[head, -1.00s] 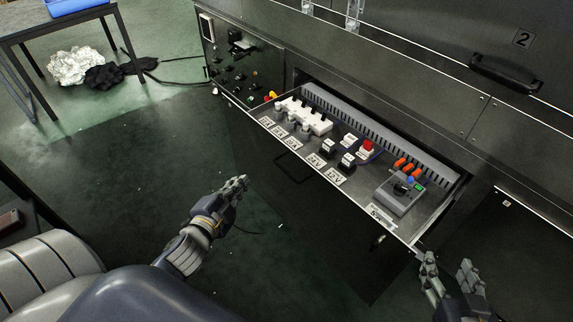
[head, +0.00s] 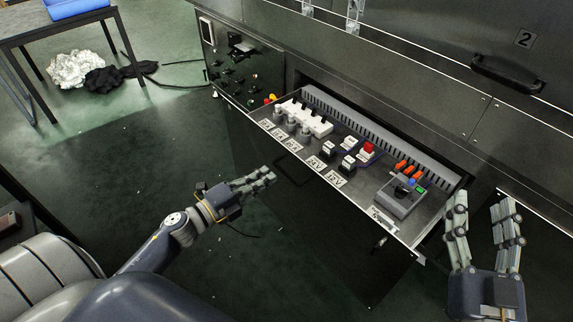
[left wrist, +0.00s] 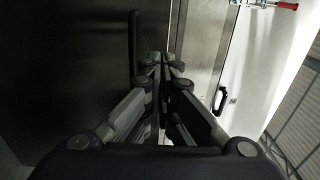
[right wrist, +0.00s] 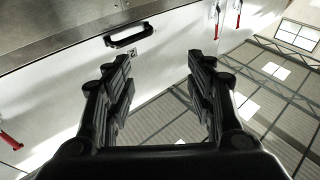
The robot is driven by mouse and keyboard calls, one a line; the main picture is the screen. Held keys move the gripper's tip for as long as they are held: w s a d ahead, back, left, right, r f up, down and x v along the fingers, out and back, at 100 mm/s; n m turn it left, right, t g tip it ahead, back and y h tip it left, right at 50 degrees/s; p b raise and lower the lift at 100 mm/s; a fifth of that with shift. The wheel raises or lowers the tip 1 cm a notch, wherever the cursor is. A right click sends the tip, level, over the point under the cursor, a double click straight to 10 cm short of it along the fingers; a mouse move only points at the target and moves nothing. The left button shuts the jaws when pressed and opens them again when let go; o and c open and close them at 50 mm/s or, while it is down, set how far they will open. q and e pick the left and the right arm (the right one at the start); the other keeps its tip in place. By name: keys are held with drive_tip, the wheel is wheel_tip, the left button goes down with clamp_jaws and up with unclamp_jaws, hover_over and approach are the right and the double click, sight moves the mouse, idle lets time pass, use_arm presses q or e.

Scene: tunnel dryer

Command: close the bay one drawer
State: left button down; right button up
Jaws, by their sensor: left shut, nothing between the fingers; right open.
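The open drawer (head: 362,184) sticks out of the dark metal machine in the head view, with switches, labels and a grey control box in it. A dark bar handle (head: 290,168) is on its front, dim against the dark panel. My left gripper (head: 272,176) is shut and empty, its fingertips close to the handle; contact cannot be told. In the left wrist view, its shut fingers (left wrist: 167,58) point at a dark panel with a vertical dark bar (left wrist: 133,45) left of them. My right gripper (head: 482,200) is open and empty, just right of the drawer's right front corner.
A black handle (head: 505,74) and a plate marked 2 (head: 524,39) are on the panel above right. A control panel (head: 240,75) with knobs is left of the drawer. The green floor in front is mostly clear.

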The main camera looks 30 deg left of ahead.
sight(295, 158)
use_arm(q)
drive_tip(key=b+x, duration=0.1)
drive_tip(key=x, duration=0.5)
drive_tip(key=shift+w, duration=0.1)
drive_tip(key=shift+x, duration=0.8)
use_arm(e)
wheel_tip(295, 158, up, 6)
drive_tip(key=s+t+y, duration=0.1)
drive_tip(key=s+t, duration=0.1)
drive_tip(key=t, duration=0.1)
drive_tip(key=shift+s+f, duration=0.2)
drive_tip(key=shift+f, duration=0.05)
drive_tip(key=shift+a, duration=0.1)
